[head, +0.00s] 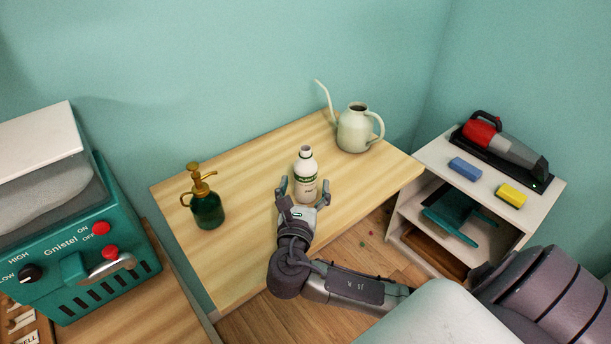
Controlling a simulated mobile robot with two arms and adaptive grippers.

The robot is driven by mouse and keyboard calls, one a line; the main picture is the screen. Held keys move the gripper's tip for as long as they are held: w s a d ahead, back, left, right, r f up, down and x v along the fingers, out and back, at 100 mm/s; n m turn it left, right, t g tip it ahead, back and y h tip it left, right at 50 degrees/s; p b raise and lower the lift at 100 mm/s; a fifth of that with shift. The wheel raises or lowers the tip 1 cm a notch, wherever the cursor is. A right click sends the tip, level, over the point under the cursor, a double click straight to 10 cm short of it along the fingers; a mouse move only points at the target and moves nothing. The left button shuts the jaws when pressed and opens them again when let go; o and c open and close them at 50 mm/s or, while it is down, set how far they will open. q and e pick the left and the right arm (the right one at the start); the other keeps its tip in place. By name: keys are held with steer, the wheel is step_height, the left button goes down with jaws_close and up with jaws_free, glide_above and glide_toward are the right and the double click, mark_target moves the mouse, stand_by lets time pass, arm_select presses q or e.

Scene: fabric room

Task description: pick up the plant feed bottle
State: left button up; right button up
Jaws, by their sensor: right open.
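The plant feed bottle (306,176) is white with a green-and-white label and an open neck. It stands upright on the wooden table (255,252), near the middle. My right gripper (304,188) is open, with one finger on each side of the bottle's lower part. I cannot tell whether the fingers touch it. The bottle's base is partly hidden by the gripper. My left gripper is not in the head view.
A green spray bottle with a brass top (207,207) stands on the left. A pale watering can (355,130) stands at the back right. A white shelf (430,158) holds a handheld vacuum (505,146) and two sponges. A teal machine (85,255) is at far left.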

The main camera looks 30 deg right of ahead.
mark_target(304, 184)
steer(key=x, duration=0.2)
steer(key=shift+w+d, duration=0.2)
steer(key=shift+w, duration=0.2)
steer(key=shift+w+d, duration=0.15)
steer(key=shift+d, duration=0.05)
steer(key=shift+c, duration=1.8)
steer(key=c, duration=1)
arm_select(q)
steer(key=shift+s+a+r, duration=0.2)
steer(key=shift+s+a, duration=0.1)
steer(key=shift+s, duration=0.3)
arm_select(e)
steer(key=shift+c, duration=0.3)
